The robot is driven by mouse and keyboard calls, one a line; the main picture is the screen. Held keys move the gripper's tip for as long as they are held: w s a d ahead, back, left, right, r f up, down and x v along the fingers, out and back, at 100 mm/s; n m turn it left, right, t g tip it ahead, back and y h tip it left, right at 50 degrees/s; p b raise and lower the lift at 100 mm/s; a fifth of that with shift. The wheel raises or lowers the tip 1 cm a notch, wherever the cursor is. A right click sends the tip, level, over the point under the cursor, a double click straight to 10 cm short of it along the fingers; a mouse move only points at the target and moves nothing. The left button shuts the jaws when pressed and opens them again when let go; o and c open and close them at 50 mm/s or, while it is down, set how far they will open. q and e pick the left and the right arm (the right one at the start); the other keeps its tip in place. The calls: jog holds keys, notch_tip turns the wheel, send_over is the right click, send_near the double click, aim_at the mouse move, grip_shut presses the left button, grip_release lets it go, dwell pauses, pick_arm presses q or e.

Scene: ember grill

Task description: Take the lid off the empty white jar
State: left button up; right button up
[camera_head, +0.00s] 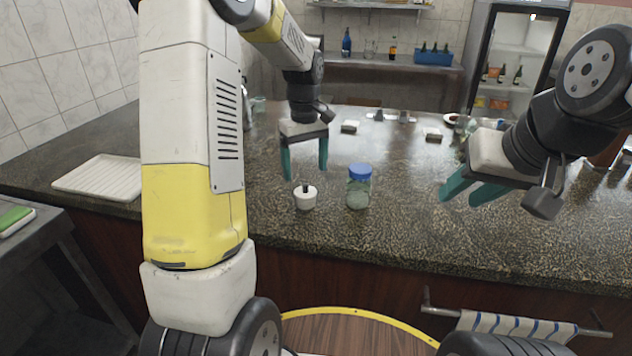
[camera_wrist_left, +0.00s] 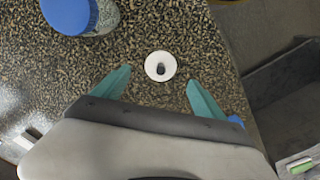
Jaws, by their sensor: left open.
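The white jar (camera_head: 306,198) stands upright on the dark speckled counter, with a white lid and a dark knob (camera_head: 306,187) on top. The left wrist view shows the lid (camera_wrist_left: 160,66) from above, just beyond and between the fingertips. My left gripper (camera_head: 306,172) is open and empty above the jar, fingers pointing down; in the left wrist view (camera_wrist_left: 158,82) its teal fingers are spread apart. My right gripper (camera_head: 457,196) is over the counter at the right, away from the jar; its two fingers show, apart. The jar's inside is hidden.
A clear jar with a blue lid (camera_head: 358,186) stands close to the right of the white jar. A white ribbed tray (camera_head: 102,177) lies at the counter's left. The counter's front edge is near the jars. Small items stand further back.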

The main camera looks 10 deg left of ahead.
aim_at(306, 184)
pick_arm(q)
notch_tip(306, 184, down, 6)
jog(key=shift+s+r, duration=0.1)
jog(key=shift+r, duration=0.1)
jog(key=c, duration=1.4)
